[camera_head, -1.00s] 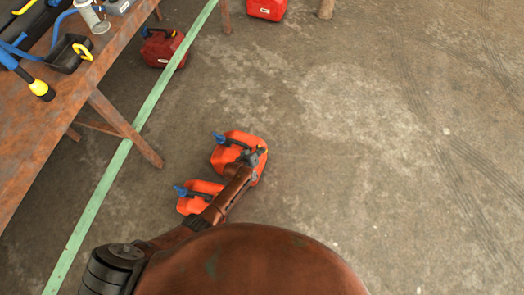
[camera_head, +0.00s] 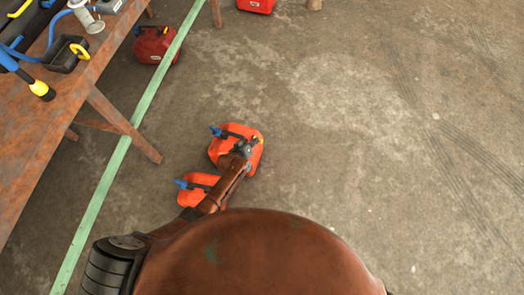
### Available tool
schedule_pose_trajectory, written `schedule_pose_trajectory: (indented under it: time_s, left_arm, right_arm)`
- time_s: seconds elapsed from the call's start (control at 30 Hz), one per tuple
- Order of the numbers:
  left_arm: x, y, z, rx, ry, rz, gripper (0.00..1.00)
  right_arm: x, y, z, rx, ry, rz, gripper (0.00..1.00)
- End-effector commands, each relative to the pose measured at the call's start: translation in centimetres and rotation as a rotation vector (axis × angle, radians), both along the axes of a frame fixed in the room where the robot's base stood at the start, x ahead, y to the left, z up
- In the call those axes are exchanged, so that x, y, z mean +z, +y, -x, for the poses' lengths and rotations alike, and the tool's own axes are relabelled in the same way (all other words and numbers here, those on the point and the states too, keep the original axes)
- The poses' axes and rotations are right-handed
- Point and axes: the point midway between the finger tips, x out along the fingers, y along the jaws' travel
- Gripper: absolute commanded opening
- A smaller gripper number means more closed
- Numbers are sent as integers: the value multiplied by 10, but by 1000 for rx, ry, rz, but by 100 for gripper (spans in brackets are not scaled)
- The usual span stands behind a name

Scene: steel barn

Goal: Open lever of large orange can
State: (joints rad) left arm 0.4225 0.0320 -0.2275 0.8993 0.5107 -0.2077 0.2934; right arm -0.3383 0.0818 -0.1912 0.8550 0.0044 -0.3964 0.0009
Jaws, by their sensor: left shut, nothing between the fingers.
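The large orange can (camera_head: 222,148) stands on the concrete floor near the middle of the view. It has a blue spout (camera_head: 216,132) at its left, a dark handle along the top, and a small yellow part (camera_head: 257,140) at its right. My left gripper (camera_head: 243,147) is shut and empty over the can's top, close to the handle and left of the yellow part. It hides some of the can, and I cannot tell whether it touches. My right gripper is out of view.
A smaller orange can (camera_head: 192,196) with a blue spout stands just below, partly behind my left arm. A rusty table (camera_head: 60,120) with tools is at left, beside a green floor line (camera_head: 112,165). Red cans (camera_head: 156,46) stand farther back. The floor at right is clear.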

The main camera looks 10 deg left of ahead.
Motion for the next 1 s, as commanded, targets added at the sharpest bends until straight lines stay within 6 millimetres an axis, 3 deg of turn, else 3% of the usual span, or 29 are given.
schedule_pose_trajectory:
  time_s: [0.23,0.5,0.7,1.0]
  left_arm:
    - [19,-14,17,0,0,3,0]
    - [52,-41,50,1,-2,3,0]
    - [59,-50,62,0,0,1,0]
    - [58,-51,64,0,1,-1,0]
  right_arm:
    - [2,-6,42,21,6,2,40]
    - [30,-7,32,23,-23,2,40]
    - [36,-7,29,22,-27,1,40]
    - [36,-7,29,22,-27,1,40]
